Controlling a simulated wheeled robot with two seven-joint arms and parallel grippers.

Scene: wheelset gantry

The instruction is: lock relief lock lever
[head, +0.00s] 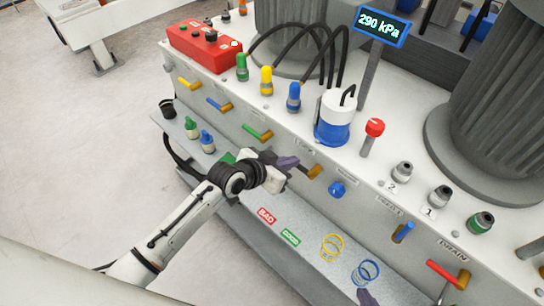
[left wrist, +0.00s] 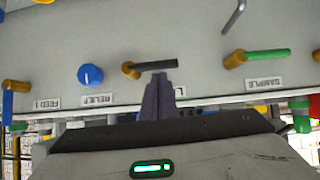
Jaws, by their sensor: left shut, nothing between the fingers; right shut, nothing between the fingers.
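The relief lock lever, a black handle on a brass pivot, sticks out of the pale front panel; in the left wrist view the handle (left wrist: 158,65) lies nearly level. In the head view its brass part (head: 314,172) shows, the handle mostly hidden by my gripper. My left gripper (head: 288,162) is shut and empty, its purple fingertips right at the handle; in the left wrist view the tips (left wrist: 158,80) almost meet it. I cannot tell whether they touch. They partly cover the lever's label. My right gripper (head: 367,297) shows only as a purple tip at the bottom edge, shut.
The blue relief knob (head: 337,190) is beside the lever; the green sample lever (head: 257,132) is on the other side. A display (head: 382,24) reads 290 kPa. A lower ledge (head: 300,255) carries BAD and GOOD labels and yellow and blue rings.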

